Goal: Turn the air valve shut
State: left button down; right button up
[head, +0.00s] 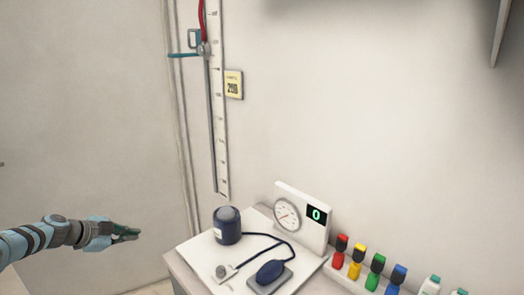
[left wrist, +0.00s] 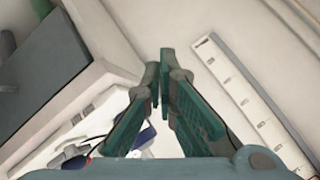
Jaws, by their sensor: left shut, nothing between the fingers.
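A blood-pressure set lies on a white board (head: 200,252) on the table. It has a dark blue cuff on a post (head: 227,226), a blue squeeze bulb (head: 270,271) on a grey pad and a dark hose. A small grey knob (head: 221,271), which looks like the air valve, sits at the board's front; its turn position is too small to tell. A white gauge box (head: 301,216) with a dial and a green "0" stands behind. My left gripper (head: 126,233) is shut and empty, in the air left of the table; its green fingertips (left wrist: 160,75) meet in the left wrist view.
Several coloured bottles (head: 356,262) stand in a rack at the table's right. A wall ruler (head: 219,120) with a red hose (head: 202,20) and a teal bar at its top rises behind the table. The space between gripper and table is clear.

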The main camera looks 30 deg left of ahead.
pick_arm(q)
jog(key=w+d+r+h+b, duration=0.1)
jog(key=w+d+r+h, duration=0.3)
jog(key=d, duration=0.5)
jog(key=m+g+y+b, duration=0.1)
jog(key=m+g+b, duration=0.5)
jog(key=g+b, duration=0.25)
send_over(214, 271)
jog(key=shift+g, duration=0.45)
jog(key=f, duration=0.3)
jog(key=f+p, duration=0.1)
jog(key=shift+s+a+f, duration=0.15)
jog(key=shift+a+f, duration=0.1)
jog(key=shift+f, duration=0.05)
jog(key=shift+w+d+f, duration=0.2)
jog(key=shift+d, duration=0.05)
jog(key=shift+r, duration=0.1)
pick_arm(e)
notch_tip(214, 271, down, 10)
pick_arm(q)
jog(key=shift+s+a, duration=0.15)
pick_arm(e)
jog(key=shift+d+r, duration=0.1)
jog(key=shift+r, duration=0.05)
